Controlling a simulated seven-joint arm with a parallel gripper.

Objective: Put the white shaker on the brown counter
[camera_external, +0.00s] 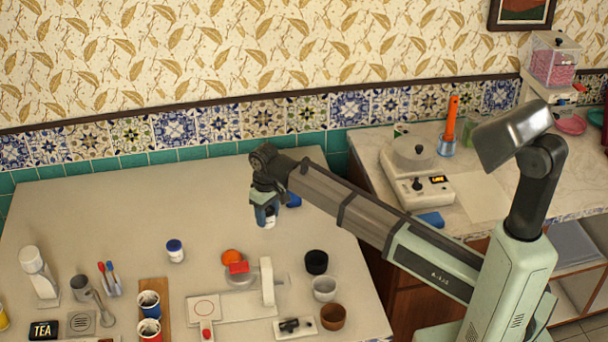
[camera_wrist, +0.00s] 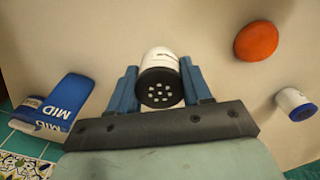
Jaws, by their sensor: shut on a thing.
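The white shaker (camera_wrist: 160,60) with a black perforated top (camera_wrist: 160,88) sits between the blue fingers of my gripper (camera_wrist: 160,88) in the wrist view. In the external view my gripper (camera_external: 265,212) points down over the back right of the pale table, shut on the shaker (camera_external: 270,222), whose white part shows at the fingertips. Whether the shaker touches the table is hard to tell. A counter with a brown wooden front (camera_external: 425,278) and pale marbled top (camera_external: 465,200) stands to the right, beyond my arm.
A blue MID box (camera_wrist: 62,105) lies near the gripper. A blue-lidded white jar (camera_external: 175,251), orange ball (camera_external: 232,257), black cup (camera_external: 316,262) and white appliance (camera_external: 225,303) stand on the table.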

